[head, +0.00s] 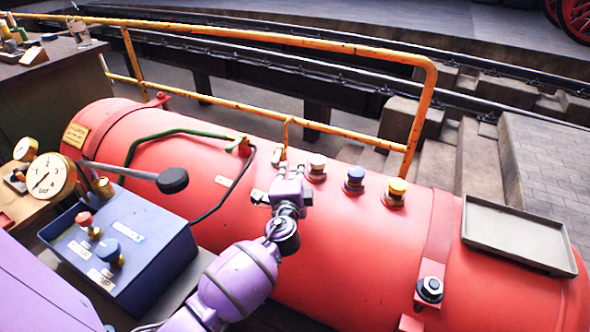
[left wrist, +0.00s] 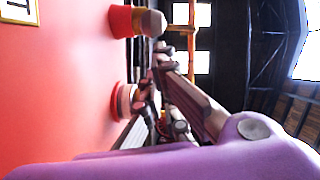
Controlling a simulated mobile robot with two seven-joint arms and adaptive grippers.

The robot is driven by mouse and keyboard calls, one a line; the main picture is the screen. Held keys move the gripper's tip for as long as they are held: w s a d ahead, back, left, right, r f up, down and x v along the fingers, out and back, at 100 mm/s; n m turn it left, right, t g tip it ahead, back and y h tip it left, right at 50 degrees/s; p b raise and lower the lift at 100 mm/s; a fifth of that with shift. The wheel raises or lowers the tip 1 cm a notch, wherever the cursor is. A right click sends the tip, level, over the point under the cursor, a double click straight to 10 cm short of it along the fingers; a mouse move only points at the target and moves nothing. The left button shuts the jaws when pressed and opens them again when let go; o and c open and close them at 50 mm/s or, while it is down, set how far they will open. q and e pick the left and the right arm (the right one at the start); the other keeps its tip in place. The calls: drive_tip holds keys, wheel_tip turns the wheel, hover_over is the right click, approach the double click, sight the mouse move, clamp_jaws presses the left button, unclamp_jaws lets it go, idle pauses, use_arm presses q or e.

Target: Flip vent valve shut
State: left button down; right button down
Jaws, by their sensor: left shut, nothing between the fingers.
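My left gripper (head: 290,168) is over the upper side of the red tank (head: 330,230), its fingers shut and empty. A thin upright orange lever (head: 286,132) stands just behind the fingertips; it looks like the vent valve handle, though its base is hidden by the gripper. I cannot tell whether the fingers touch it. In the left wrist view, the shut fingers (left wrist: 165,90) are beside the tank's red wall (left wrist: 60,90), with two capped fittings near them. My right gripper is not in view.
A green pipe (head: 160,137) and a black-knobbed lever (head: 172,180) are left. A blue control box (head: 130,250) is front left. A yellow railing (head: 300,42) runs behind; a grey tray (head: 515,233) sits right.

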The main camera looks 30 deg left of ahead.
use_arm(q)
drive_tip(key=s+a+m+h, duration=0.1)
drive_tip(key=s+a+m+t+h, duration=0.1)
drive_tip(key=h, duration=0.1)
drive_tip(key=shift+p, duration=0.35)
drive_tip(key=shift+s+a+m+h, duration=0.4)
drive_tip(key=shift+s+a+h, duration=0.1)
drive_tip(key=shift+a, duration=0.15)
drive_tip(key=shift+w, duration=0.1)
